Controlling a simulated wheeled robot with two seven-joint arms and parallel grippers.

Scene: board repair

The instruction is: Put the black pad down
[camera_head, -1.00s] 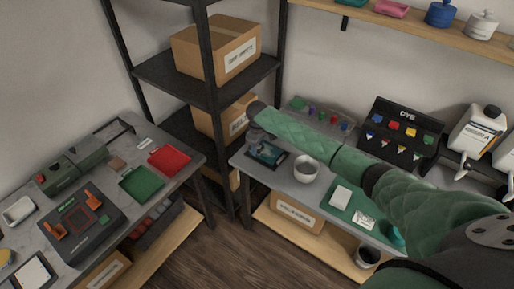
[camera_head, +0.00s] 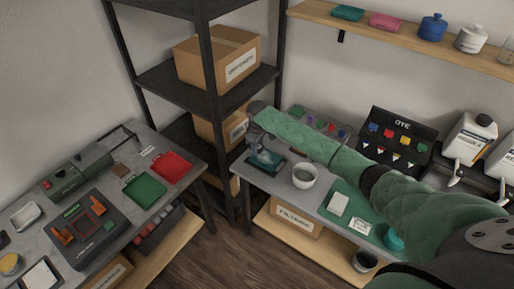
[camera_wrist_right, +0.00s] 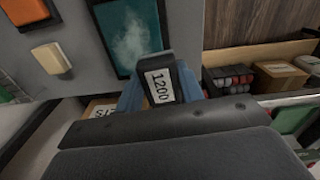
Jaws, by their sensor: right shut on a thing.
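My right gripper (camera_wrist_right: 160,92) is shut on the black pad (camera_wrist_right: 158,72), a small dark block with a white label reading "1200". Blue fingers show on both sides of it in the right wrist view. The pad is over or at the near edge of a dark-framed teal panel (camera_wrist_right: 128,32) with a pale hazy smudge. I cannot tell whether the pad touches it. In the head view the right gripper (camera_head: 257,144) is above this panel (camera_head: 266,161) at the left end of the right bench. The pad is too small to make out there. My left gripper is not in view.
A white cup (camera_head: 304,176) stands right of the panel, and a green mat (camera_head: 340,190) lies further right. A black dye rack (camera_head: 397,138) stands behind. An orange item (camera_wrist_right: 25,10) and a cream block (camera_wrist_right: 51,58) lie beside the panel.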

